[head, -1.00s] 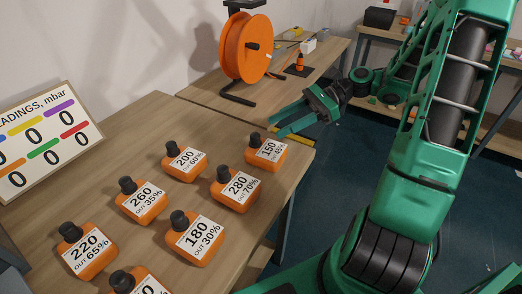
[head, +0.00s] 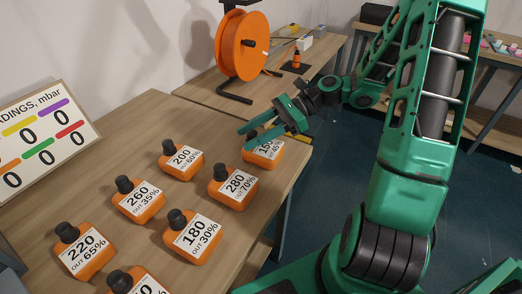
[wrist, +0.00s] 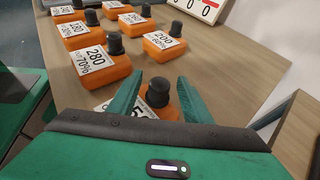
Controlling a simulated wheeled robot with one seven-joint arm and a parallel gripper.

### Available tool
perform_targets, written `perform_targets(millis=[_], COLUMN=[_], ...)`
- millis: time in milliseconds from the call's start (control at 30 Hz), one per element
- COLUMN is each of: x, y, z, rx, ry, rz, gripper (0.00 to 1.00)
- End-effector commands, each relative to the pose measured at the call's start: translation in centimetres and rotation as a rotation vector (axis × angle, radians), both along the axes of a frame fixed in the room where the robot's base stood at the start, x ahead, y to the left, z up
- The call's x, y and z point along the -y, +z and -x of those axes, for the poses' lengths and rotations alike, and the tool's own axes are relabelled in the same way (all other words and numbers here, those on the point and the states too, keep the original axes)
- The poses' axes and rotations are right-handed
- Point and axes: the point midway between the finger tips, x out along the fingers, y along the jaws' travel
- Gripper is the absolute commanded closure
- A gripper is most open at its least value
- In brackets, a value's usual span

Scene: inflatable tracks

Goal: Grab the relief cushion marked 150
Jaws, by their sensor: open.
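The relief cushion marked 150 (head: 262,156) is an orange block with a black knob and a white label, at the far right end of the cushions on the table. My gripper (head: 252,134) is open above it and hides its knob and part of its label in the head view. In the wrist view the cushion (wrist: 174,106) shows between the two green fingers of my gripper (wrist: 157,98), with its black knob between them. Its label is partly hidden there. I cannot tell whether the fingers touch it.
The cushion marked 280 (head: 233,186) and the one marked 200 (head: 182,160) stand close by. Several more orange cushions stand nearer on the table (head: 125,130). An orange reel (head: 242,45) and a readings board (head: 45,140) stand behind. Bare tabletop lies left of the cushions.

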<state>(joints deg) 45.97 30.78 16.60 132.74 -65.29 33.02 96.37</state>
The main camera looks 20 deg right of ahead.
Motion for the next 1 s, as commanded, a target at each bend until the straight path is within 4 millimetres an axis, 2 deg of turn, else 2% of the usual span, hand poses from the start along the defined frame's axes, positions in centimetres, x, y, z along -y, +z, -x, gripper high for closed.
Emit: perform_targets(millis=[33, 200, 233, 667, 767, 900, 1000], x=[0.0, 0.0, 0.0, 0.1, 0.1, 0.1, -1.9], y=[0.0, 0.0, 0.0, 0.6, 1.6, 3.9, 5.3], z=[0.0, 0.0, 0.0, 0.0, -0.1, -0.1, 0.9], rx=[0.000, 0.000, 0.000, 0.002, 0.005, 0.006, 0.003], ry=[0.000, -0.001, -0.001, -0.001, -0.001, 0.000, 0.002], rz=[0.000, 0.000, 0.000, 0.001, 0.001, 0.004, 0.002], gripper=[0.57, 0.98, 1.00, 1.00, 1.00, 1.00, 1.00])
